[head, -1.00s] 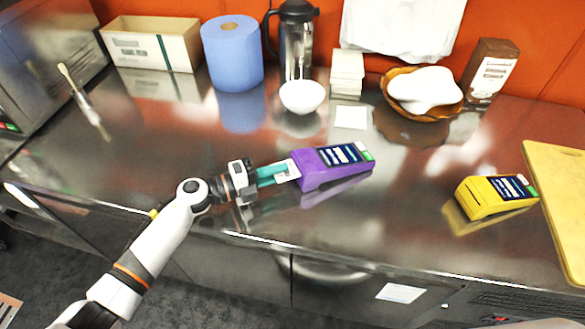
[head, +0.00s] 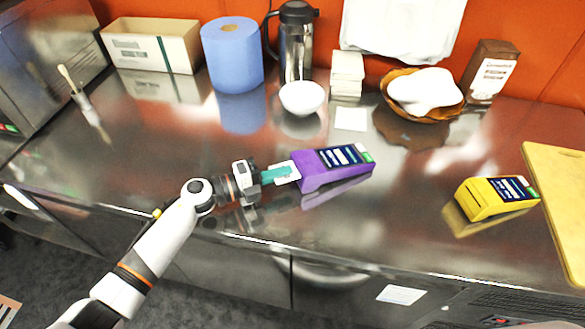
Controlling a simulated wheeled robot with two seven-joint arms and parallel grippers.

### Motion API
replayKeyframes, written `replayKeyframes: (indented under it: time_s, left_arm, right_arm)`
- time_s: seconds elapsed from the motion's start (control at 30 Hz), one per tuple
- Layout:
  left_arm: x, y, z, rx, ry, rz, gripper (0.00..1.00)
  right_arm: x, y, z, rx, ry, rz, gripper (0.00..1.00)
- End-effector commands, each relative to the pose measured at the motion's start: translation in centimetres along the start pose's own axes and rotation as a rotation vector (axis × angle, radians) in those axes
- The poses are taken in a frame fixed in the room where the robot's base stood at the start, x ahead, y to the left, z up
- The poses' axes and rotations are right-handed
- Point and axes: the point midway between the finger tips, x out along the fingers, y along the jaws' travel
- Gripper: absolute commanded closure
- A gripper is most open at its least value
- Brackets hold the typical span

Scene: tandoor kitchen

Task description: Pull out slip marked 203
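A purple card terminal (head: 312,171) with a dark screen lies on the steel counter at the middle. A white slip (head: 294,169) sticks out of its left end; any number on it is too small to read. My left gripper (head: 278,174), with teal fingertips, reaches in from the left and overlaps the slip close to the terminal. The gap between the fingertips is too small to make out, so I cannot tell if they grip the slip. A yellow terminal (head: 484,202) stands at the right. My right gripper is not in view.
A white bowl (head: 302,97), a blue paper roll (head: 232,55), a flask (head: 297,42) and a cardboard box (head: 150,45) stand behind. A basket (head: 455,108) with white cloth is at back right. A cutting board (head: 560,200) lies far right. The counter between the terminals is clear.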

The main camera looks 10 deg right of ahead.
Motion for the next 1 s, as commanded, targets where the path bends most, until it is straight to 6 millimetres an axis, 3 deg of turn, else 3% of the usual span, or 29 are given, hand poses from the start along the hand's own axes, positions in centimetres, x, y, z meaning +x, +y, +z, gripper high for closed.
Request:
replayKeyframes:
  time_s: [1.0]
  left_arm:
    - [-4.2,-0.1,0.0,0.0,0.001,-0.002,1.0]
  right_arm:
    - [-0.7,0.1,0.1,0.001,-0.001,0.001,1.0]
